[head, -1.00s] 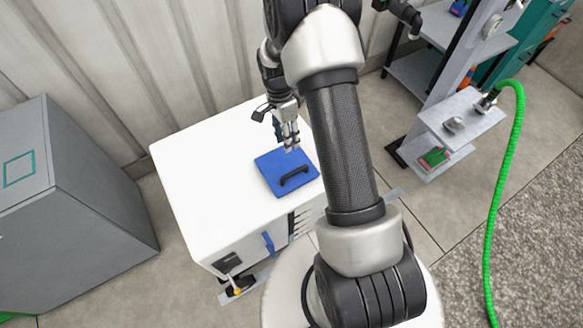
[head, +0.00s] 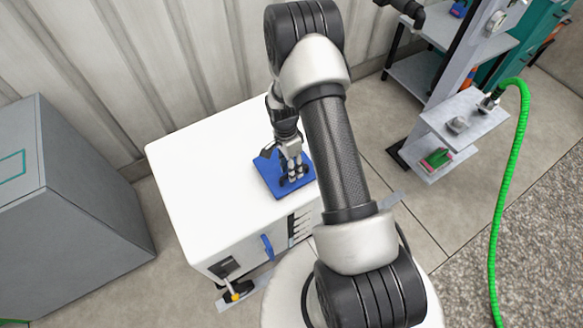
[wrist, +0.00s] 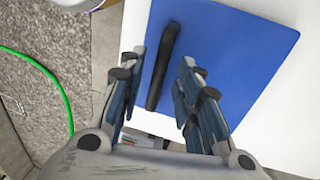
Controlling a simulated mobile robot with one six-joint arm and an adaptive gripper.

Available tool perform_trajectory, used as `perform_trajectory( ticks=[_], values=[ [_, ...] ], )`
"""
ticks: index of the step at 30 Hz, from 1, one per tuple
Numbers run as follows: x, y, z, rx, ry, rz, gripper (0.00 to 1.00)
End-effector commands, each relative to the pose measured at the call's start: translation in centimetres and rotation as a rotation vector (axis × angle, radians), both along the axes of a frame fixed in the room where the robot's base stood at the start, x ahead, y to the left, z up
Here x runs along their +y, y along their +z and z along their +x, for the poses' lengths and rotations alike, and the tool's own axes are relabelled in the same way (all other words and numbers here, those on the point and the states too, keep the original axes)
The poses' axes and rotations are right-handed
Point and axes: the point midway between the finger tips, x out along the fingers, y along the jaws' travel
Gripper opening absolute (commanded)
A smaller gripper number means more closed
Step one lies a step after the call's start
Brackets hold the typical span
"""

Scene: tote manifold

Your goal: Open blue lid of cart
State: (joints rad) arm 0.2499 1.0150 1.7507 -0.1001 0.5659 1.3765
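The blue lid (head: 272,180) lies flat on top of the white cart (head: 190,185), near its right side. It fills much of the wrist view (wrist: 232,60). A black bar handle (wrist: 162,65) stands on the lid. My gripper (head: 294,180) is above the lid at the handle and hides most of it in the head view. In the wrist view my gripper (wrist: 158,80) is open, with the handle between its spread fingers, closer to the left finger. I cannot tell whether a finger touches the handle.
A blue handle (head: 267,247) is on the cart's front. A grey cabinet (head: 75,210) stands at the left. A shelf stand (head: 455,118) and a green hose (head: 508,190) are at the right. The corrugated wall (head: 130,60) is behind the cart.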

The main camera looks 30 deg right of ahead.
Motion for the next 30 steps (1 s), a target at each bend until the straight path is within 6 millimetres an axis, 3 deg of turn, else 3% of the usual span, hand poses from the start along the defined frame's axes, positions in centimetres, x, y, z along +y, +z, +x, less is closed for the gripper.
perform_trajectory(
  ticks=[3, 17, 30],
  values=[
    [0.0, 0.03, 0.01, 0.0, 0.0, 0.0, 0.31],
    [0.01, 0.04, 0.01, 0.0, 0.0, 0.0, 0.01],
    [0.01, 0.04, 0.01, 0.0, 0.001, 0.0, 0.0]
  ],
)
